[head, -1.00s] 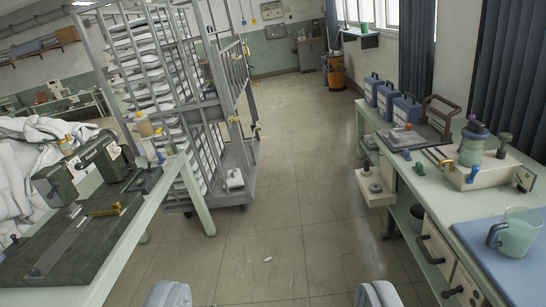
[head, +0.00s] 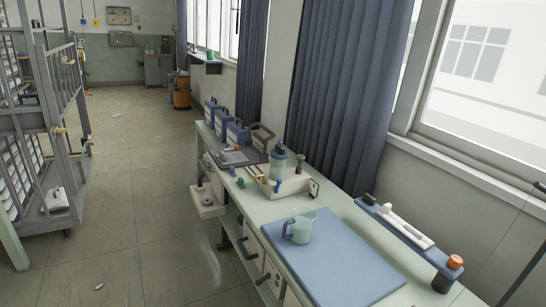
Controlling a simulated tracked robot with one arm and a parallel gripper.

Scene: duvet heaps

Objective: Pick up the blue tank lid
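A small tank with a teal-green body (head: 278,170) stands on a white boxy unit on the long bench at right of centre. Its blue lid (head: 280,154) sits on top, with a dark knob above it; the lid is small at this distance. My gripper does not show in the head view now, so I cannot see whether it is open or shut.
The bench (head: 226,190) runs along the window wall. It holds blue canisters (head: 236,132), a blue mat (head: 345,268) with a green jug (head: 300,229), and a blue rail with an orange knob (head: 455,262). A wheeled rack (head: 55,140) stands left.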

